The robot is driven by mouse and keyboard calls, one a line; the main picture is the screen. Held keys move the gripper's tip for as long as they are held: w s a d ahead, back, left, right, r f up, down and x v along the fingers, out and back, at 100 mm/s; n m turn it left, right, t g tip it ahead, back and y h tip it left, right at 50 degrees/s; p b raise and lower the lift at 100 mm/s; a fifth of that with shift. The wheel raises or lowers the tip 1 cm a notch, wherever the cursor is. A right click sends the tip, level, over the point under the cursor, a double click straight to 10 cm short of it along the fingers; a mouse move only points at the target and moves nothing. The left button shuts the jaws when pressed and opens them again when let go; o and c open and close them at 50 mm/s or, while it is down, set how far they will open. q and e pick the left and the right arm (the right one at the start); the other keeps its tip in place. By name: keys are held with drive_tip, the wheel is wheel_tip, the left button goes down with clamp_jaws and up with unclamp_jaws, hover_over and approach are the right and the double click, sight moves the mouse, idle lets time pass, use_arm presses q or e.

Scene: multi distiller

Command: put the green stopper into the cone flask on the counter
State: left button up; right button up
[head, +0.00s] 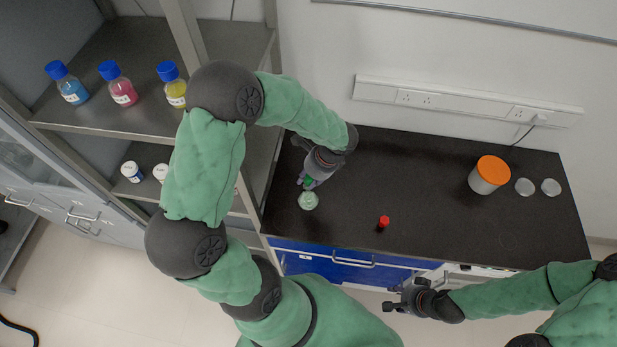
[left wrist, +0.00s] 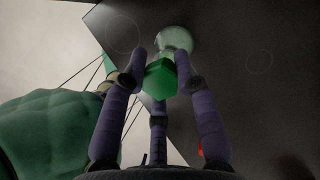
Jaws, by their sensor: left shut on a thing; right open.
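My left gripper (head: 308,184) is shut on the green stopper (left wrist: 160,78), which sits between its fingertips in the left wrist view. In the head view only a small part of the green stopper (head: 308,181) shows. The cone flask (head: 308,201) stands on the black counter (head: 350,215) just in front of the gripper. In the left wrist view the cone flask (left wrist: 175,40) shows just beyond the stopper. I cannot tell whether stopper and flask touch. My right gripper (head: 392,307) is open and empty, in front of the counter's front edge.
A small red-topped item (head: 383,222) stands on the counter right of the flask. A white container with an orange lid (head: 489,174) and two pale discs (head: 537,187) are at the right. A shelf (head: 120,118) with several bottles stands at the left. The counter's middle is clear.

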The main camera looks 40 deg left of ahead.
use_arm(q)
drive_tip(key=shift+f+b, duration=0.4)
drive_tip(key=shift+f, duration=0.05)
drive_tip(key=o, duration=0.8)
drive_tip(key=shift+r, duration=0.1)
drive_tip(key=v, duration=1.2)
